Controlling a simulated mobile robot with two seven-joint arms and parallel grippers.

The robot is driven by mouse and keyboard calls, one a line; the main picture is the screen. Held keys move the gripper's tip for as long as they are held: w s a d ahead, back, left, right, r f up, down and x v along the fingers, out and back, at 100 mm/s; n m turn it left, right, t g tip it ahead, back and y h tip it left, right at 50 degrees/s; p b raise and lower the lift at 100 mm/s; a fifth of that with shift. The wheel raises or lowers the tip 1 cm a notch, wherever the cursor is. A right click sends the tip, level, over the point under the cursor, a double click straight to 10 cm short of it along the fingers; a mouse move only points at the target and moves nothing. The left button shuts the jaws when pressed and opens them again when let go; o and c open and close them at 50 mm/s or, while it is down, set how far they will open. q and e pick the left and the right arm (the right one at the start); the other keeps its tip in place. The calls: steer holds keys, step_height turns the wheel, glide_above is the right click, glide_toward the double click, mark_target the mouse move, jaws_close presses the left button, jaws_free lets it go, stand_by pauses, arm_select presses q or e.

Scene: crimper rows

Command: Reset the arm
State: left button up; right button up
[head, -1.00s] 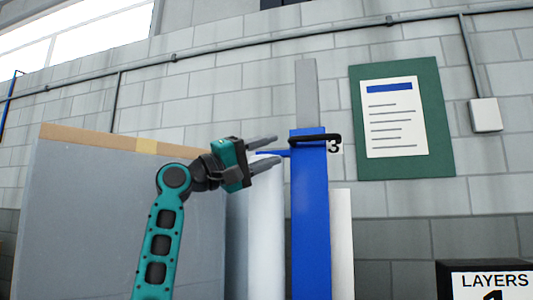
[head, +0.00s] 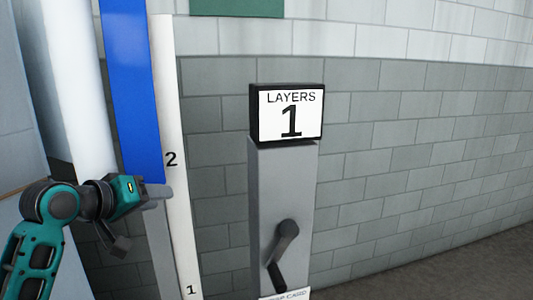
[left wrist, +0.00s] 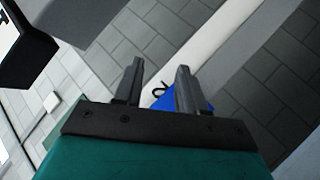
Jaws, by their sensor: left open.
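My left gripper (head: 146,216) is at the lower left of the head view, in front of the scaled post with the blue bar. Its two fingers are spread with nothing between them. In the left wrist view, the open fingers (left wrist: 158,68) point towards the pale scale strip and a bit of blue. I cannot tell whether a finger touches the post. The blue bar (head: 133,80) stands upright, its lower end near the mark 2 on the white scale strip (head: 172,120). My right gripper is not in view.
A grey post (head: 268,195) with a dark crank handle (head: 283,255) stands right of the scale. A sign (head: 290,115) on top reads LAYERS 1. A white cylinder (head: 75,90) stands at the left. The floor at right (head: 450,270) is clear.

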arm_select(q)
steer(key=s+d+f+m+g+y, duration=0.1)
steer(key=s+f+m+g+y, duration=0.15)
steer(key=s+f, duration=0.9)
steer(key=s+d+f+m+g+y, duration=0.1)
steer(key=s+d+f+g, duration=0.15)
steer(key=s+f, duration=0.9)
steer(key=s+a+f+g+y, duration=0.1)
steer(key=s+f+g+y, duration=0.2)
steer(key=s, duration=0.8)
steer(key=w+d+f+m+t+h, duration=0.1)
steer(key=w+d+f+t+h, duration=0.1)
steer(key=w+f+t, duration=0.4)
step_height(320, 180, down, 3)
steer(key=shift+w+d+f+m+t+h, duration=0.1)
steer(key=shift+w+d+m+t+h, duration=0.25)
steer(key=shift+w, duration=0.3)
